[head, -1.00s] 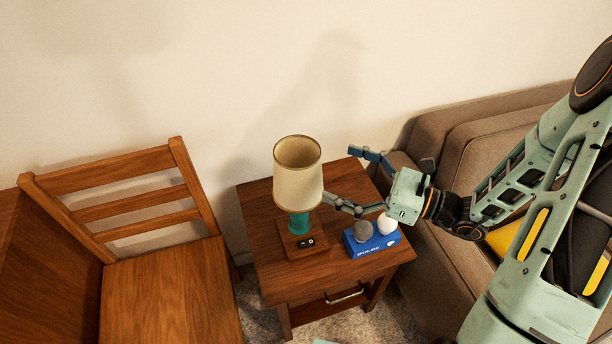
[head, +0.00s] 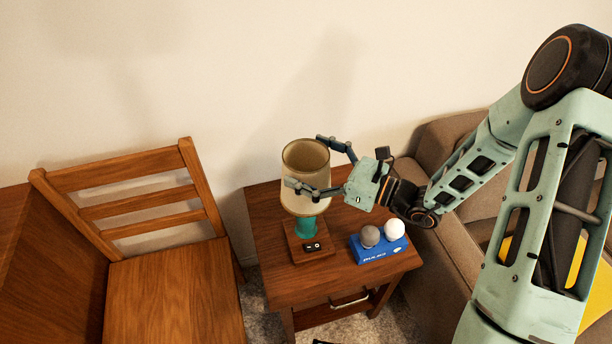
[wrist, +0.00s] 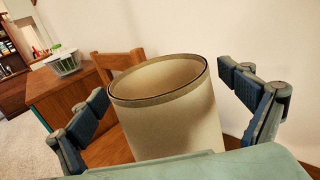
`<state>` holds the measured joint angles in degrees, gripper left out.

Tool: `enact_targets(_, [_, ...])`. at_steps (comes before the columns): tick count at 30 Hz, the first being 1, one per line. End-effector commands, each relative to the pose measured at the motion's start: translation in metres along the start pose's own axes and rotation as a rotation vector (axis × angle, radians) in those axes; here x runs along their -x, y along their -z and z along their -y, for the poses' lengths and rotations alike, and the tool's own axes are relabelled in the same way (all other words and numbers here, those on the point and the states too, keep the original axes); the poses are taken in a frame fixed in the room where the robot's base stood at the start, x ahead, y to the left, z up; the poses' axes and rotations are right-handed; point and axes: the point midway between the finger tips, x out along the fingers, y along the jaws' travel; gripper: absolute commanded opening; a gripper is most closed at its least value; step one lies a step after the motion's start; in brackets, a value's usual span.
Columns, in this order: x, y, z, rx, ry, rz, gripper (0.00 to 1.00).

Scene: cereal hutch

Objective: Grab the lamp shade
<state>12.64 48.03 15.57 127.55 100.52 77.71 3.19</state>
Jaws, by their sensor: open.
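The lamp shade (head: 300,192) is a cream cylinder, open at the top, on a lamp with a teal stem (head: 306,227) and a square wooden base on the side table. My gripper (head: 309,164) is open around the shade, one finger in front of it and one behind. In the wrist view the shade (wrist: 170,115) stands between the two spread fingers, with a visible gap on each side. Its lower part is hidden behind my gripper's body there.
A blue box (head: 376,251) with a grey ball (head: 370,236) and a white ball (head: 395,229) is on the wooden side table (head: 272,209). A wooden chair (head: 165,280) stands left, a brown sofa (head: 437,152) right. The wall is behind.

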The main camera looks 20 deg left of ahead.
Motion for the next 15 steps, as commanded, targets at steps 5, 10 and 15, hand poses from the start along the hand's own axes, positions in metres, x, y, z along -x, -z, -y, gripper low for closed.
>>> enact_targets(5, [0.0003, 0.0000, 0.0001, 0.000, 0.000, 0.000, 0.90])
enact_targets(10, [0.0005, 0.0000, 0.0002, 0.000, 0.000, 0.000, 0.71])
enact_targets(15, [0.0006, 0.0000, 0.0002, 0.000, 0.000, 0.000, 0.52])
